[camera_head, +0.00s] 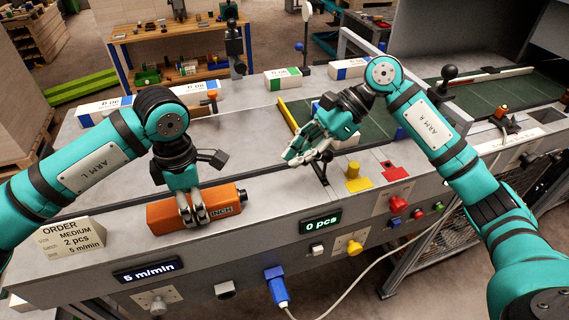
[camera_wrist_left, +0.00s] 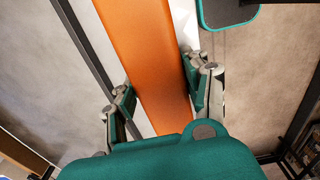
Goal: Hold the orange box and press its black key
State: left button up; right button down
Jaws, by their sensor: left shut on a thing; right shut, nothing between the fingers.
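The orange box (camera_head: 168,214) lies on the front ledge of the grey table in the head view, with dark lettering on its front side. It fills the middle of the left wrist view (camera_wrist_left: 152,60). My left gripper (camera_head: 193,217) is shut on the orange box from above, one finger on each side of it. A small dark spot at the box's right end (camera_head: 241,195) may be the black key. My right gripper (camera_head: 290,160) is shut and empty above the table, to the right of the box and apart from it.
A beige order card (camera_head: 72,240) stands left of the box. Displays read 5 m/min (camera_head: 148,270) and 0 pcs (camera_head: 321,222). A yellow block (camera_head: 354,178), a red plate (camera_head: 394,171) and a red button (camera_head: 398,204) are at the right. White reams (camera_head: 283,78) lie at the back.

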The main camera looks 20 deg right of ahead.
aim_at(255, 202)
jog(key=x, duration=1)
jog(key=shift+a, duration=0.15)
jog(key=shift+a, duration=1)
pick_arm(q)
jog(key=shift+d, duration=0.1)
pick_arm(e)
jog(key=shift+r, duration=0.1)
jog(key=v, duration=1)
jog(key=shift+d, duration=0.35)
dwell(0.5)
